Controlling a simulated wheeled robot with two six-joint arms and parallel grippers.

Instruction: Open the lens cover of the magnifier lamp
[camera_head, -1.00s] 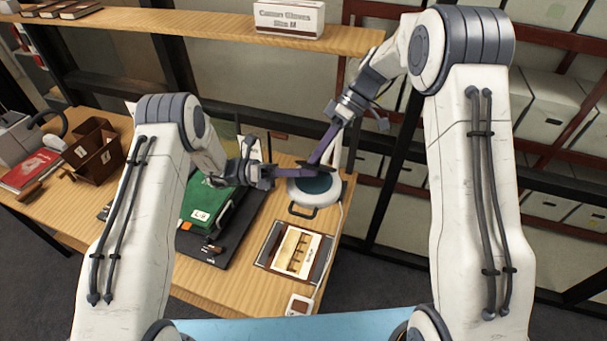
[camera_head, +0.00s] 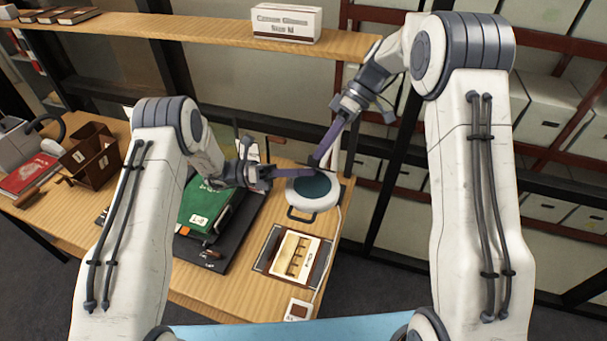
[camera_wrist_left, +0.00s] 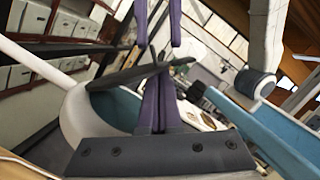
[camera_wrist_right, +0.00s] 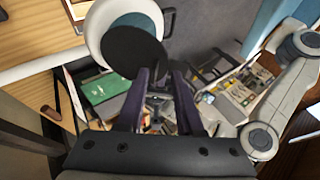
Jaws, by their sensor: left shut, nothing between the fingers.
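The magnifier lamp (camera_head: 313,192) is a white ring with a teal lens on the table's right part. Its dark round lens cover (camera_wrist_right: 133,52) is tilted up off the lens, which shows beneath it in the left wrist view (camera_wrist_left: 115,108). In the head view the cover is nearly edge-on and partly hidden by the fingers. My left gripper (camera_head: 311,172) is shut and empty, its tips at the cover in the left wrist view (camera_wrist_left: 160,75). My right gripper (camera_head: 317,161) is above the lamp near the cover; its fingers are apart, with nothing visible between them.
A framed card (camera_head: 294,256) and a small white box (camera_head: 298,309) lie in front of the lamp. A green folder (camera_head: 205,205) lies on a black board to the left. A shelf with a glove box (camera_head: 286,22) runs behind. A brown box (camera_head: 92,155) stands farther left.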

